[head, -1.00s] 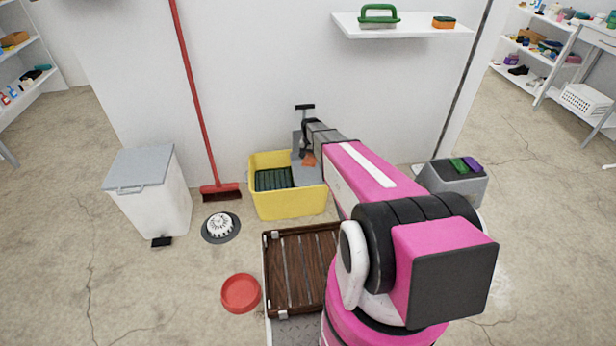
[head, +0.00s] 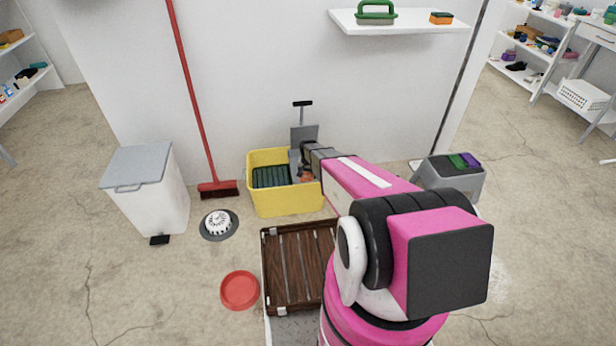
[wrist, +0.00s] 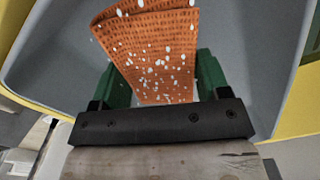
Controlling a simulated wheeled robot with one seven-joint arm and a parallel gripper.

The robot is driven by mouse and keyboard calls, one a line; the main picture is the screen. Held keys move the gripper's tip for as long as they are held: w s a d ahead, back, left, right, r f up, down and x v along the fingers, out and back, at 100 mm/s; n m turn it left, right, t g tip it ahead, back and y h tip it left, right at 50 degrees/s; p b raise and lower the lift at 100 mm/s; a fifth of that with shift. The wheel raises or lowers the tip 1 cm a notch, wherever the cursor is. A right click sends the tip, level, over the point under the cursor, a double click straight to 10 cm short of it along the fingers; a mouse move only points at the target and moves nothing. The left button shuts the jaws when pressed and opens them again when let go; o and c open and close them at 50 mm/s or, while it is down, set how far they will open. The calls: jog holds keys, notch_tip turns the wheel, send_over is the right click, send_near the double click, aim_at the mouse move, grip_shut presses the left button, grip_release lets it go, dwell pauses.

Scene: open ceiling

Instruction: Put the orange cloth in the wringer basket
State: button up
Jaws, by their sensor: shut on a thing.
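The orange cloth (wrist: 155,50) is held between the green fingers of my gripper (wrist: 158,85) in the wrist view. It is folded, with white specks over it. Behind it in that view is the grey inside of the wringer basket (wrist: 55,65). In the head view my gripper (head: 300,172) is down at the right part of the yellow bucket (head: 285,202), where the grey wringer (head: 304,134) with its black-handled lever stands. A bit of the orange cloth (head: 306,177) shows there. My arm hides much of the basket, so I cannot tell whether the cloth touches it.
A dark ribbed grate (head: 270,177) fills the bucket's left part. A wooden crate (head: 290,262) and red dish (head: 239,290) are in front.

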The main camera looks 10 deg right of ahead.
aim_at(308, 174)
jog(key=shift+f, duration=0.65)
jog(key=o, duration=0.8)
jog(key=shift+f, duration=0.15)
jog(key=shift+o, duration=0.2)
notch_tip(308, 174, up, 12)
jog(key=shift+f, duration=0.1)
jog(key=s+r+n, duration=0.2)
jog(key=s+r, duration=1)
jog(key=s, duration=0.3)
jog(key=s+r+n, duration=0.2)
jog(key=s+r, duration=1)
jog(key=s, duration=0.4)
jog(key=shift+s+a+r+n, duration=0.2)
jog(key=shift+r+n, duration=0.1)
jog(key=shift+r, duration=0.1)
